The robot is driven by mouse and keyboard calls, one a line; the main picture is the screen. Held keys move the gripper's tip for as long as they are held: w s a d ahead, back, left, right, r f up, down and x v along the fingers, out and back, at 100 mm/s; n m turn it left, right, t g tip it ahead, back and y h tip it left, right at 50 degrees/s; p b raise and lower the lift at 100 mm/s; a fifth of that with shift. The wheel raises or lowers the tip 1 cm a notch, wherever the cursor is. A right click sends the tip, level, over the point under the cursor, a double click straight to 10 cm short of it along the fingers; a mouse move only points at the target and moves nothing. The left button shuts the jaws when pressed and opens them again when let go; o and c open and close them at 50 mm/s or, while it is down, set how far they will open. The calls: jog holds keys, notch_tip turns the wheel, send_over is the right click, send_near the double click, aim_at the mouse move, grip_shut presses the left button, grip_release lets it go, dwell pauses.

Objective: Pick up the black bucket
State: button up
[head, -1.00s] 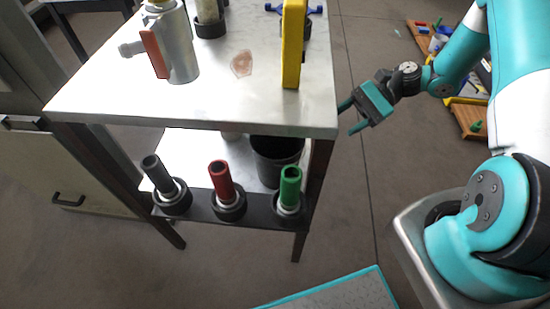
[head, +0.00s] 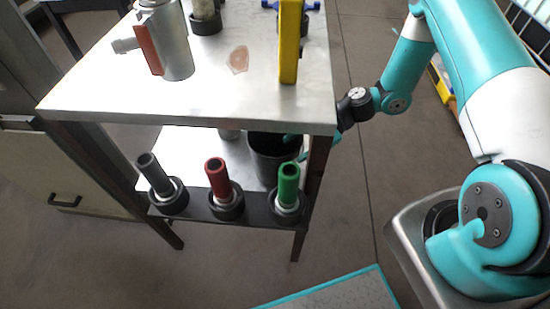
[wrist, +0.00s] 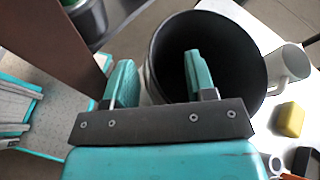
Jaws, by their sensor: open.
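The black bucket (head: 268,165) stands on the lower shelf of the metal table, partly hidden under the tabletop and behind the green-handled tool. In the wrist view the bucket (wrist: 232,78) is upright with its open mouth showing dark inside. My gripper (wrist: 158,78) is open at the bucket's near rim. One finger is outside the bucket and the other appears over its mouth, with the rim between them. In the head view most of my gripper is hidden behind the table's corner and leg, with a fingertip showing at the bucket.
The tabletop (head: 110,93) overhangs the shelf, and a table leg (head: 313,190) stands close to my gripper. Tools with grey, red (head: 219,180) and green (head: 288,188) handles line the shelf's front. A white mug (wrist: 288,66) and a yellow block (wrist: 290,119) are beside the bucket.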

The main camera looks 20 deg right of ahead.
grip_shut()
jog(key=shift+r, duration=0.15)
